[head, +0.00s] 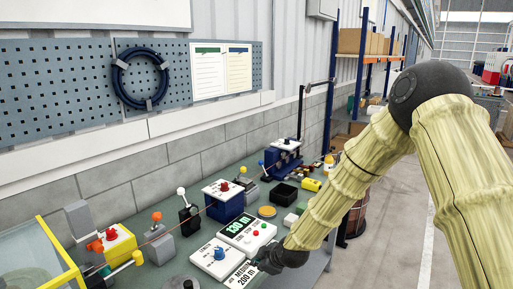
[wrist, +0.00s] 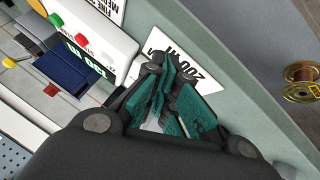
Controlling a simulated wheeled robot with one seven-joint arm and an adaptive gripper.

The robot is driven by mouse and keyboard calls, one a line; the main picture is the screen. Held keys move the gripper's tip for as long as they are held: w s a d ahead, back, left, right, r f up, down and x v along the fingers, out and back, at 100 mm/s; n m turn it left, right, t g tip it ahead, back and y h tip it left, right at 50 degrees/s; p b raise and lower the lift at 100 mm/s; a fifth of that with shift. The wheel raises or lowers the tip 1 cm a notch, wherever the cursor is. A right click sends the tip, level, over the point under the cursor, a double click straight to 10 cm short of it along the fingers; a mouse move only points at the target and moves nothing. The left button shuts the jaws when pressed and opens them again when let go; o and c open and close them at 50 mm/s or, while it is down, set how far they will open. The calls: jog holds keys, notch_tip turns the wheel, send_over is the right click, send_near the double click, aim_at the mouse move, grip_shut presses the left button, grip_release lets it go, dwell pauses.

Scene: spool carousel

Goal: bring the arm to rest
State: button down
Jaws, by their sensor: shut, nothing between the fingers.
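My gripper (head: 266,267) is low over the front edge of the bench, beside the white "200 m" card. In the wrist view my gripper (wrist: 168,72) shows its dark fingers with teal pads drawn together, with nothing held. The card (wrist: 222,85) lies behind the fingertips and is partly covered by them. My arm comes down from the upper right in the head view and hides part of the bench's right side. Whether the fingertips touch the card or bench cannot be told.
The bench (head: 178,268) carries a green-display meter (head: 247,230), a blue-knob box (head: 216,256), a blue red-knobbed box (head: 224,200) and several levers. A yellow-framed clear cover (head: 40,262) stands at left. Open floor (head: 385,235) lies right. A copper-coloured spool (wrist: 301,82) shows in the wrist view.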

jog(key=s+d+f+m+g+h+b, duration=0.15)
jog(key=s+d+f+m, duration=0.35)
jog(key=s+f, duration=0.8)
jog(key=s+d+f+m+g+h+b, duration=0.1)
jog(key=s+d+f+m, duration=0.2)
jog(key=s, duration=0.8)
jog(key=s+d+f+m+g+h+b, duration=0.1)
jog(key=s+d+f+m+g, duration=0.1)
jog(key=s+d+f, duration=0.5)
jog(key=s+d+f+m+g+h+b, duration=0.1)
jog(key=s+d+f+m, duration=0.3)
jog(key=s, duration=1.2)
jog(key=d+f+g, duration=0.1)
jog(key=d+f, duration=0.1)
jog(key=shift+s+d+m, duration=0.2)
jog(key=shift+d+m, duration=0.1)
